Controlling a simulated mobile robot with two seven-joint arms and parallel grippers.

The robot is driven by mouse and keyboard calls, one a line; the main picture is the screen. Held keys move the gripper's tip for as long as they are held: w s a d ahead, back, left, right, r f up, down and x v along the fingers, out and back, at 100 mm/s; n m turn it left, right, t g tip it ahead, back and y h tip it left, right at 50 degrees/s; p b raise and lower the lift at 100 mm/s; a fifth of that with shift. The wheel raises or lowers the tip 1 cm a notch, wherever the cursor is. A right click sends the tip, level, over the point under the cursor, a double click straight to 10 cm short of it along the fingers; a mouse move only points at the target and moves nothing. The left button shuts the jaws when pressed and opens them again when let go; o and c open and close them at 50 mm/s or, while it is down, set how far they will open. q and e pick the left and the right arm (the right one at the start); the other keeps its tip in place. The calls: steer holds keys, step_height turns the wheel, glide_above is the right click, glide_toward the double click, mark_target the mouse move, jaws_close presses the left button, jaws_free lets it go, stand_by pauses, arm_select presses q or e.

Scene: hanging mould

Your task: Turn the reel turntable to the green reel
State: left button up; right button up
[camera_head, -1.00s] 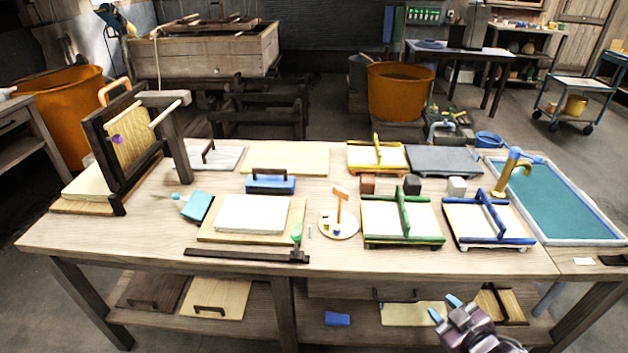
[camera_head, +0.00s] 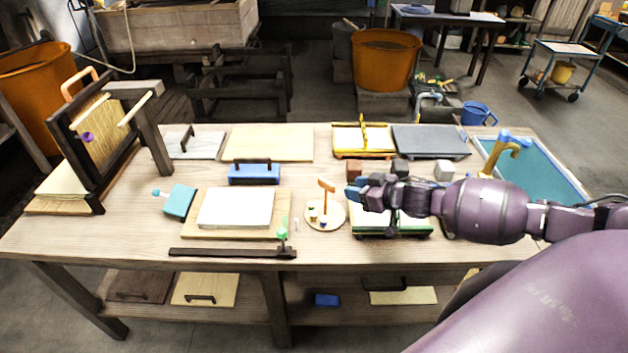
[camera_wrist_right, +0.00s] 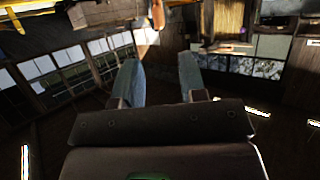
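The reel turntable (camera_head: 337,219) is a small pale round disc on the table, with an orange-brown upright post (camera_head: 326,190) topped by a crosspiece. Small green, yellow and blue pieces stand on it; they are too small to tell apart well. My right gripper (camera_head: 353,193) is just right of the post, above the table, with blue fingertips pointing left. I see a gap between post and fingertips in the picture; the depth is unclear. In the right wrist view the two fingers (camera_wrist_right: 158,70) are apart with nothing between them. My left gripper is out of view.
A green-framed mould (camera_head: 392,232) lies partly under my right arm. A white sheet stack on a board (camera_head: 236,207) and a dark bar with a green knob (camera_head: 232,253) lie left of the turntable. Small blocks (camera_head: 399,167) and a yellow-framed mould (camera_head: 362,138) stand behind.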

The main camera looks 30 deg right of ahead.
mark_target(332, 184)
steer(key=shift+x, duration=5.4)
steer(key=shift+c, duration=0.4)
jaws_close()
